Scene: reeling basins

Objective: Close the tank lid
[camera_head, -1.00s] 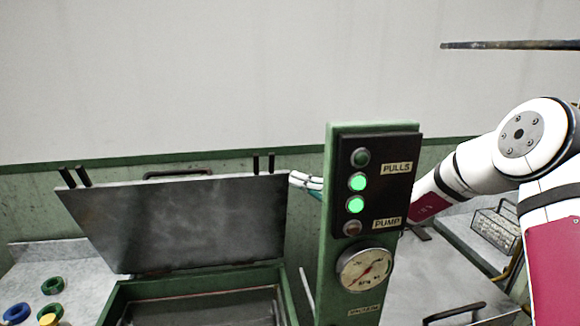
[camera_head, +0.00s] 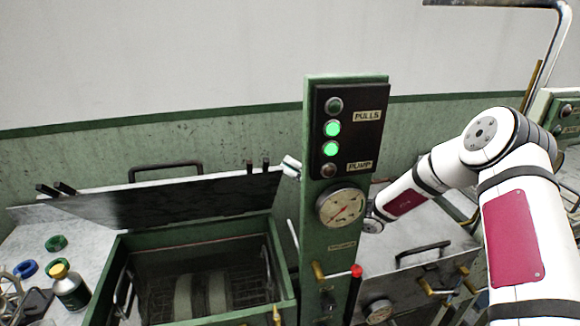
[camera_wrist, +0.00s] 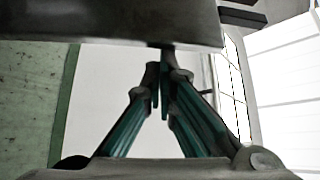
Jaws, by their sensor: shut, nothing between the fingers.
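The tank lid (camera_head: 165,203) is a dark metal plate standing raised and tilted at the back of the green-framed tank (camera_head: 200,238). A black bar handle (camera_head: 165,168) shows above its upper edge. The tank is open, with pale rolls inside. My gripper (camera_head: 291,166) shows only as a small pale bit at the lid's upper right corner; the control post hides the rest. In the wrist view my gripper (camera_wrist: 163,82) is shut and empty, its tips close under a dark metal edge, apparently the lid (camera_wrist: 110,22). I cannot tell whether they touch.
The green control post (camera_head: 318,200) with lights and a gauge stands between the tank and my arm. Valves and a red-topped lever (camera_head: 356,271) sit low beside it. A second closed lid (camera_head: 410,275) is at right.

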